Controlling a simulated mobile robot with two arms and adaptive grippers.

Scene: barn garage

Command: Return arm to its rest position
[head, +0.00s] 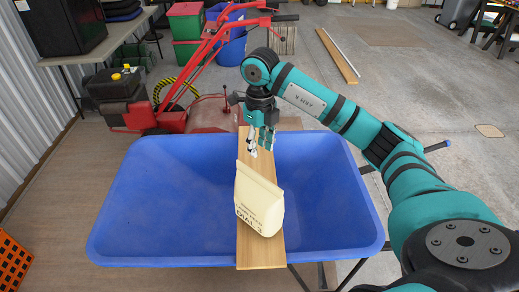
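My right arm comes in from the right and reaches over the blue tub. Its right gripper (260,142) points down above the far part of a wooden plank, just beyond a cream paper bag. The fingers look apart with nothing held between them. The cream bag (259,200), with dark print on its front, stands slightly tilted on the plank (262,252). The gripper's fingers are close to the bag's top; whether they touch it cannot be told. My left gripper is not in view.
The plank lies across a blue wheelbarrow tub (150,215), whose sides are empty. A red machine (150,110) with handlebars stands behind at left. A table (100,42) with a black box is at the far left. An orange crate (12,262) is at lower left. Floor at right is open.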

